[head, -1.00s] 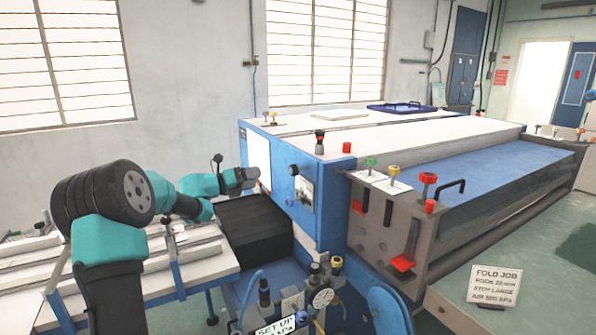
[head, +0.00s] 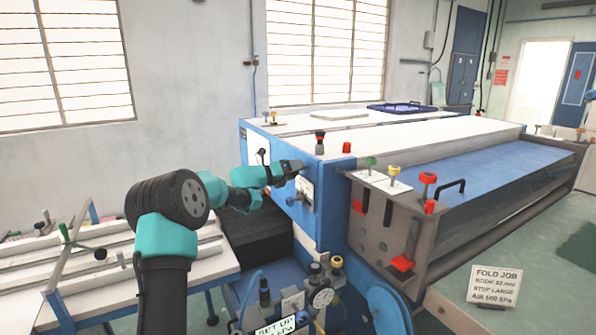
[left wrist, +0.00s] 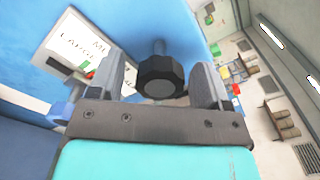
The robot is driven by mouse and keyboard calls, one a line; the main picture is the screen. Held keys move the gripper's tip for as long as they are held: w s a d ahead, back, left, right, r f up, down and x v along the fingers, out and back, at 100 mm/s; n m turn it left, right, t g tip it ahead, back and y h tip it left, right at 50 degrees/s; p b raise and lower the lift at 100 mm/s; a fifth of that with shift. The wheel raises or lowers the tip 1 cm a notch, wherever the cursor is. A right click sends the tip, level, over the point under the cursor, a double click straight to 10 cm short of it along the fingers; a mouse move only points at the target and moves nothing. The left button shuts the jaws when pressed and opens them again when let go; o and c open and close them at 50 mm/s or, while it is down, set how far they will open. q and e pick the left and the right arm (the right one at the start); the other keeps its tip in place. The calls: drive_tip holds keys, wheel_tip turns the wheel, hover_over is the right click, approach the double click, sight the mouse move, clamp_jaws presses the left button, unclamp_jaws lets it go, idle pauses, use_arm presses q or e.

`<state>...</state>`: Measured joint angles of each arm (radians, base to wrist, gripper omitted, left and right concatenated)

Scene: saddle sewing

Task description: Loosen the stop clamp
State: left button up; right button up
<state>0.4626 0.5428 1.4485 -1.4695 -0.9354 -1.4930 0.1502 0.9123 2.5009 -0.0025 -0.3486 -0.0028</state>
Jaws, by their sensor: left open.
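A black faceted knob (left wrist: 160,75) on a short grey stem stands out from the blue machine side; it looks like the stop clamp's knob. In the left wrist view my left gripper (left wrist: 165,80) is open, with one finger on each side of the knob. Gaps show between the fingers and the knob, and I cannot tell if either touches it. In the head view my left gripper (head: 297,166) is at the blue end panel (head: 325,205) and hides the knob. My right gripper is not in view.
A white printed label (left wrist: 88,50) is beside the knob. Below the gripper is a black box-like part (head: 260,238). A gauge (head: 322,297) and fittings stand in front. A white slatted table (head: 60,275) is at left.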

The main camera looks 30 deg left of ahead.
use_arm(q)
drive_tip(key=shift+x, duration=0.9)
drive_tip(key=c, duration=0.9)
